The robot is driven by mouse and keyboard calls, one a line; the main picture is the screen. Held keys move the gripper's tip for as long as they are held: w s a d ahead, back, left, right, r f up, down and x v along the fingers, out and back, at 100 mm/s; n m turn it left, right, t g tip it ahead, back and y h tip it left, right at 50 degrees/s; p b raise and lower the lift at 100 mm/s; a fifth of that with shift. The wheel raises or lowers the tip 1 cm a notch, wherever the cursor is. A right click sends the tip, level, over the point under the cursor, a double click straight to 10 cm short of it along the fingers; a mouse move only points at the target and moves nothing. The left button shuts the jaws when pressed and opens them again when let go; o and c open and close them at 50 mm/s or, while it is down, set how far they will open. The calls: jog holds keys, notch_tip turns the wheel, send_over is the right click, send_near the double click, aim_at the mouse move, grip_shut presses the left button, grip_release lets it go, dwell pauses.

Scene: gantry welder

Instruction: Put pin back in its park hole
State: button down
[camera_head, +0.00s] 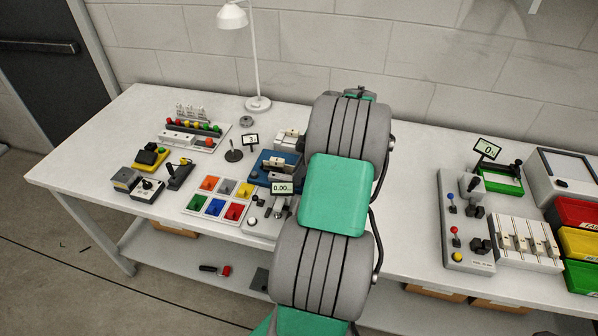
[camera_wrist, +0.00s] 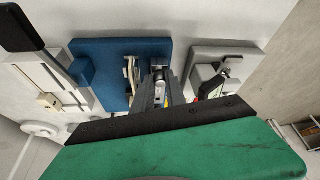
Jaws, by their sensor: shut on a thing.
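My gripper (camera_wrist: 160,88) shows in the wrist view, its fingers pointing down over the right part of a blue base plate (camera_wrist: 105,50). It is shut on a small metallic piece, which I take to be the pin (camera_wrist: 158,71); only a little of it shows between the fingers. The park hole cannot be made out. In the head view the blue fixture (camera_head: 262,170) stands on the bench left of my arm, partly covered by other parts, and my arm hides the gripper.
A grey fixture (camera_wrist: 207,57) stands close to the right of the gripper in the wrist view, and a white device (camera_wrist: 45,78) with a black handle stands left. The head view shows a colored-bin tray (camera_head: 210,208), a lamp (camera_head: 256,103) and a lever panel (camera_head: 466,262) on the bench.

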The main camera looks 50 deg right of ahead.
jog(key=c, duration=1.3)
grip_release()
jog(key=v, duration=0.7)
jog(key=shift+s+d+r, duration=0.15)
jog(key=shift+s+r, duration=0.05)
jog(key=shift+r, duration=0.15)
